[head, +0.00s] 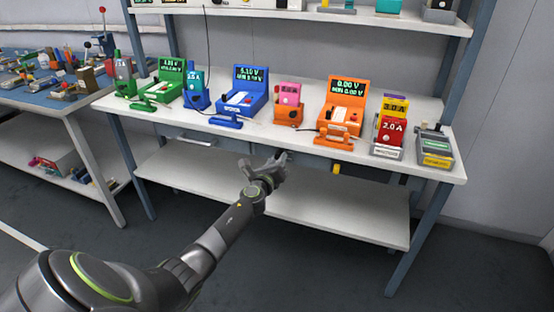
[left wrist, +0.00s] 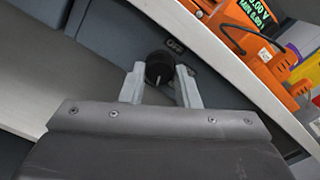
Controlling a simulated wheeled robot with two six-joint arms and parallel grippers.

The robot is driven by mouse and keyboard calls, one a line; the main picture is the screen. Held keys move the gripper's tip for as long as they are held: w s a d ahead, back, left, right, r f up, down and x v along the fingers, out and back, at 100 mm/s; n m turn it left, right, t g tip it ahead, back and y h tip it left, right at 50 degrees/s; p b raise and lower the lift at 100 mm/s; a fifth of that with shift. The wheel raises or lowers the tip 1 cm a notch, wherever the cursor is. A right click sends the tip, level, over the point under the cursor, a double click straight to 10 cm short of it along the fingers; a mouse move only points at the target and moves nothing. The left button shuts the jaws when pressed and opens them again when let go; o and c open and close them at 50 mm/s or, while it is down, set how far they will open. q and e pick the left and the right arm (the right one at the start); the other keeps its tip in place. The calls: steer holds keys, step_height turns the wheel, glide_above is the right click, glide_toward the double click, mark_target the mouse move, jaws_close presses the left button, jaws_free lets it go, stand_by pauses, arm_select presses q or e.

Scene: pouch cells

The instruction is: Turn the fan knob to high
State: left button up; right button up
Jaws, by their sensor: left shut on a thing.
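The fan knob (left wrist: 159,67) is a round black knob with a pale pointer line, on a dark grey panel (left wrist: 112,38) under the bench's front edge. In the left wrist view the line points roughly toward the bottom of the picture. My left gripper (head: 280,160) is at the bench's underside in the head view, and the knob is hidden there. In the left wrist view the two pale fingers of my left gripper (left wrist: 160,82) are on either side of the knob, shut on it. A small label (left wrist: 175,46) beside the knob is too small to read. My right gripper is not in view.
The white bench top (head: 447,172) is just above my gripper. It carries a blue tester (head: 240,92), an orange tester (head: 345,100) and several other devices. A lower shelf (head: 320,213) is mostly clear. A small yellow thing (head: 336,168) hangs under the bench edge.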

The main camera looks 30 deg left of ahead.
arm_select(q)
steer(key=m, duration=0.4)
steer(key=shift+p, duration=0.35)
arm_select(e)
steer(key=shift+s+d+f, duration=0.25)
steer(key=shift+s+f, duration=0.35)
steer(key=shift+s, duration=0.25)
arm_select(q)
steer(key=shift+f+m, duration=0.1)
steer(key=shift+m, duration=0.2)
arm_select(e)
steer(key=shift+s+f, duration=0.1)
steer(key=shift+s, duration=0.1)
arm_select(q)
steer(key=o, duration=1)
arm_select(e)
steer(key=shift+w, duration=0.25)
